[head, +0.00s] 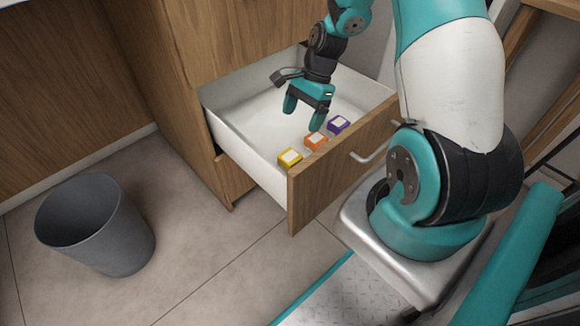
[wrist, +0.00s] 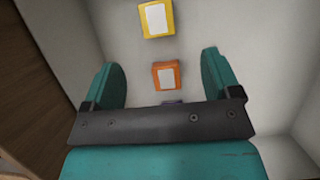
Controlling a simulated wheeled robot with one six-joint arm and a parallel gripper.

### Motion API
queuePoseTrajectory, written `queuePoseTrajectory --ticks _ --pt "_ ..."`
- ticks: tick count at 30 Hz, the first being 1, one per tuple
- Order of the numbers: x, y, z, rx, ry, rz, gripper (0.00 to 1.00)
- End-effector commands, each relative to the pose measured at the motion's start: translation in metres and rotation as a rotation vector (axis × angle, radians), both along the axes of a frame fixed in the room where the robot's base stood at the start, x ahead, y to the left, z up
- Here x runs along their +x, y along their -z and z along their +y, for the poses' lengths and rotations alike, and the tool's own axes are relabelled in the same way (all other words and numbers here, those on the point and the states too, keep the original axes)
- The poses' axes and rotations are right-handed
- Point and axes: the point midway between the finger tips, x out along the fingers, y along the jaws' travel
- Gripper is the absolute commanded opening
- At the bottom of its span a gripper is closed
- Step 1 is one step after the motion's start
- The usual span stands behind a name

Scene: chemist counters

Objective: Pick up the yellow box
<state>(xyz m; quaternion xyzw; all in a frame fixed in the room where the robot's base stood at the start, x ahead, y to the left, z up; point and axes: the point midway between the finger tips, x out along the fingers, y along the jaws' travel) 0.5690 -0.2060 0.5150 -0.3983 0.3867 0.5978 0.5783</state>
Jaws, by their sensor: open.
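The yellow box (head: 290,158) lies in the open drawer, near its front panel, at the left end of a row of boxes. It has a pale label on top. My gripper (head: 306,115) is open and empty, above the drawer floor and behind the boxes in the head view. In the wrist view my gripper (wrist: 165,75) has its fingers spread to either side of the orange box (wrist: 166,76), apart from the yellow one.
The orange box (head: 315,141) sits beside the yellow box, with a purple box (head: 338,125) to its right. The white drawer (head: 239,143) has a wooden front (head: 340,170) with a handle. A grey bin (head: 95,225) stands on the floor at left. The drawer's back is clear.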

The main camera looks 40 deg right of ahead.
Motion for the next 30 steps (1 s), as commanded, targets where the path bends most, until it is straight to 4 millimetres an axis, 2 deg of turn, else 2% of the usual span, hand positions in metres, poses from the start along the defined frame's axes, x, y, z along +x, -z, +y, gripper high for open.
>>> queuePoseTrajectory --ticks 1,7,17,26,30 --pt "0.0 0.018 0.005 0.001 -0.002 0.001 0.83" --pt "-0.001 0.055 0.021 0.0 -0.003 0.001 0.83" --pt "-0.002 0.075 0.03 -0.001 -0.002 -0.001 0.83" --pt "-0.007 0.115 0.044 0.0 -0.004 0.0 0.83" --pt "-0.007 0.118 0.046 -0.001 -0.003 -0.001 0.83"
